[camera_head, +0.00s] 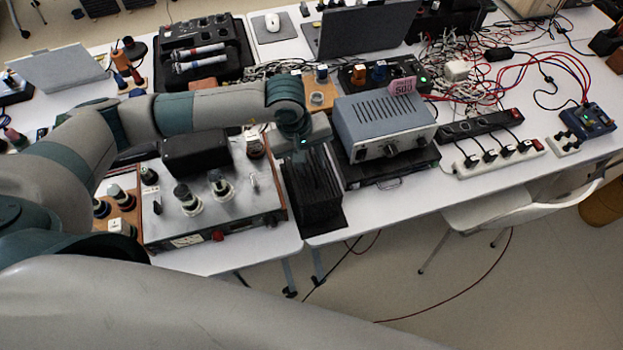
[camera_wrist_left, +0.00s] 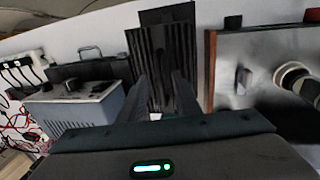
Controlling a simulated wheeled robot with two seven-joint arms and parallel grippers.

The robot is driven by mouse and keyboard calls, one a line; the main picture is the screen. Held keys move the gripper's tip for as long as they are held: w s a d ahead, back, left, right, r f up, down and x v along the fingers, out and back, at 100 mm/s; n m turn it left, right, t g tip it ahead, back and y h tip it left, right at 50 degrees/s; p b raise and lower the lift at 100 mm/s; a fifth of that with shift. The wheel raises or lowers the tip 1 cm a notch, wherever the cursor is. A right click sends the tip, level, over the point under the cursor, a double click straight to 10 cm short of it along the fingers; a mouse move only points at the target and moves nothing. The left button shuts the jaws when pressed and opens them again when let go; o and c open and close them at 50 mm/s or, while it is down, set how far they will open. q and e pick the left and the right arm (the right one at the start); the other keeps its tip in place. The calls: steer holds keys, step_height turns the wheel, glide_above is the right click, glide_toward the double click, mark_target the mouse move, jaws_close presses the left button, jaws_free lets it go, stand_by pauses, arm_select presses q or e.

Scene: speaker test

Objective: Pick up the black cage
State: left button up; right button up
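The black cage (camera_head: 316,192) is a dark, ribbed, upright block at the front edge of the table, between a metal-topped instrument and a grey-blue box. It also shows in the left wrist view (camera_wrist_left: 163,48), straight ahead at top centre. My left gripper (camera_head: 306,150) is over the cage's back end in the head view. In the wrist view its two dark fingers (camera_wrist_left: 165,92) are apart, with ribs of the cage showing between them. Dark on dark hides whether the fingers touch the cage. My right gripper is not in view.
The metal-topped instrument (camera_head: 215,205) with knobs stands close on the left. The grey-blue box (camera_head: 384,122) stands close on the right, on a black case (camera_head: 390,168). A power strip (camera_head: 497,158) and loose cables lie farther right. A white chair (camera_head: 520,212) stands in front.

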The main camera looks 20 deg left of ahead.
arm_select(q)
steer(key=shift+c, duration=0.6)
jaws_close()
stand_by(0.8)
